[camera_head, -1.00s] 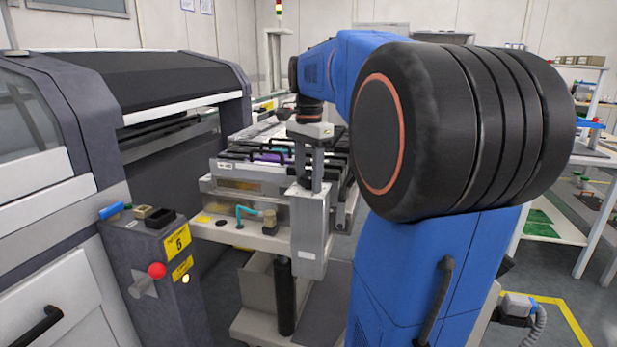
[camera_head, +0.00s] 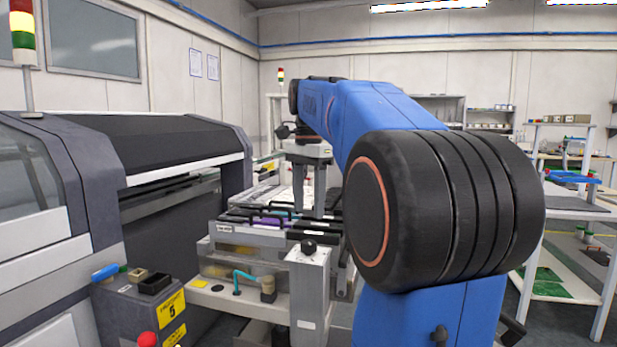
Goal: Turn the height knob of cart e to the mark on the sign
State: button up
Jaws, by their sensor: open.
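The cart (camera_head: 265,303), a light-coloured feeder trolley, stands at the centre; I cannot read its letter. A black round knob (camera_head: 308,246) sits on top of the grey post (camera_head: 309,290) at the cart's near right corner. I take it for the height knob; its pointer and scale are too small to make out. My gripper (camera_head: 309,213) hangs with its fingers down, open and empty. Its fingertips show above the knob in the picture and apart from it. I cannot make out a sign with a height mark.
A dark machine (camera_head: 130,150) fills the left side. Its control post (camera_head: 140,310) carries small bins, a yellow label (camera_head: 172,305) and a red button (camera_head: 147,339). Feeders with black handles (camera_head: 265,220) lie on the cart below my gripper. A shelf table (camera_head: 560,210) stands at right.

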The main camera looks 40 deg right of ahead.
notch_tip(320, 180, up, 7)
dwell(0.3)
jog(key=shift+a+f, duration=0.1)
jog(key=shift+f, duration=0.05)
dwell(0.4)
jog(key=s+a+f+n+t, duration=0.1)
jog(key=s+a+f+n, duration=0.4)
jog(key=f, duration=0.6)
jog(key=s+a+f+n+t, duration=0.2)
jog(key=s+a+f+n, duration=0.4)
jog(key=a+f, duration=0.3)
jog(key=s+a+f+n+t, duration=0.1)
jog(key=s+a+f+n, duration=0.4)
jog(key=f, duration=1)
jog(key=a+n, duration=0.2)
jog(key=a, duration=0.1)
jog(key=shift+s+t, duration=0.2)
jog(key=shift+t, duration=0.2)
jog(key=shift+c, duration=0.7)
